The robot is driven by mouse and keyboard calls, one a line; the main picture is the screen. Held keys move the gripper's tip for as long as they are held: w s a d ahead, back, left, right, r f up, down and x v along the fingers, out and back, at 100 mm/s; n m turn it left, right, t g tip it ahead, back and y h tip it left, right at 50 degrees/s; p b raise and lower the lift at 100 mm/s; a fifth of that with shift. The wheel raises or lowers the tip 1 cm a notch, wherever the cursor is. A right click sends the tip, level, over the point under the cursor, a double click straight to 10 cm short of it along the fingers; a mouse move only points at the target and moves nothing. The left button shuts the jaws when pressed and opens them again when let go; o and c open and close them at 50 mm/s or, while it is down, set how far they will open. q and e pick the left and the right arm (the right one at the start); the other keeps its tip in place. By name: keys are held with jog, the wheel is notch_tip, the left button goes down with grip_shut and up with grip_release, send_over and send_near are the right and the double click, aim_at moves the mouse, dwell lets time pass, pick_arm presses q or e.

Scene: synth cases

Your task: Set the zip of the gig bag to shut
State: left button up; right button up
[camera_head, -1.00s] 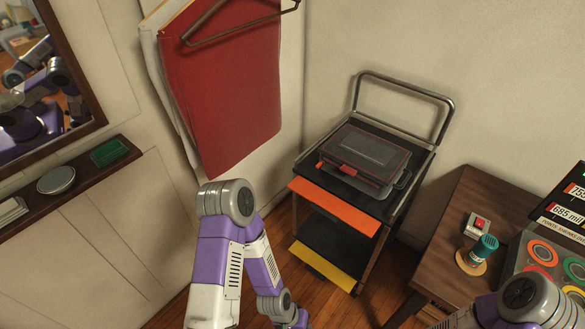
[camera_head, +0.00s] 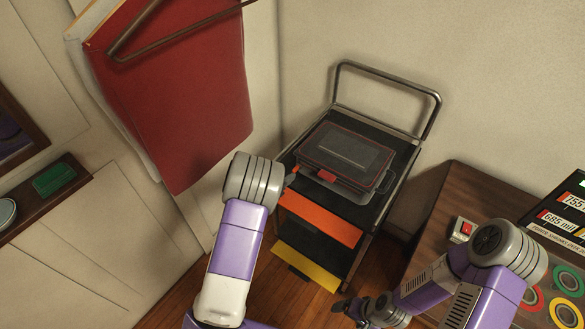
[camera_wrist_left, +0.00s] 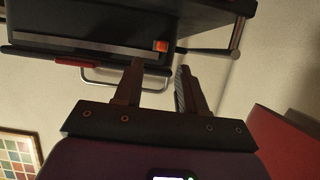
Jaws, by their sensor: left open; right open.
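The gig bag (camera_head: 347,151) looks like a flat dark grey case with red edging and a red tab (camera_head: 328,178) on its front; it lies on the cart top. A small orange piece (camera_head: 292,174) shows by its left front corner. Whether the zip is open is too small to tell. My left gripper (camera_wrist_left: 160,85) is open and empty in the left wrist view, below a dark edge with an orange piece (camera_wrist_left: 160,45). In the head view it is mostly hidden by my own arm. My right gripper (camera_head: 346,306) is open, low in front of the cart.
The cart (camera_head: 405,150) has a metal handle, an orange front strip (camera_head: 322,218) and a yellow one below. A red hanging cover (camera_head: 185,100) is at the left. A brown table (camera_head: 465,190) with a red-buttoned box (camera_head: 462,230) stands at the right.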

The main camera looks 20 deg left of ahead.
aim_at(295, 168)
pick_arm(q)
jog(key=shift+b+x, duration=0.4)
jog(key=shift+x, duration=2.15)
jog(key=shift+f, duration=0.1)
grip_shut()
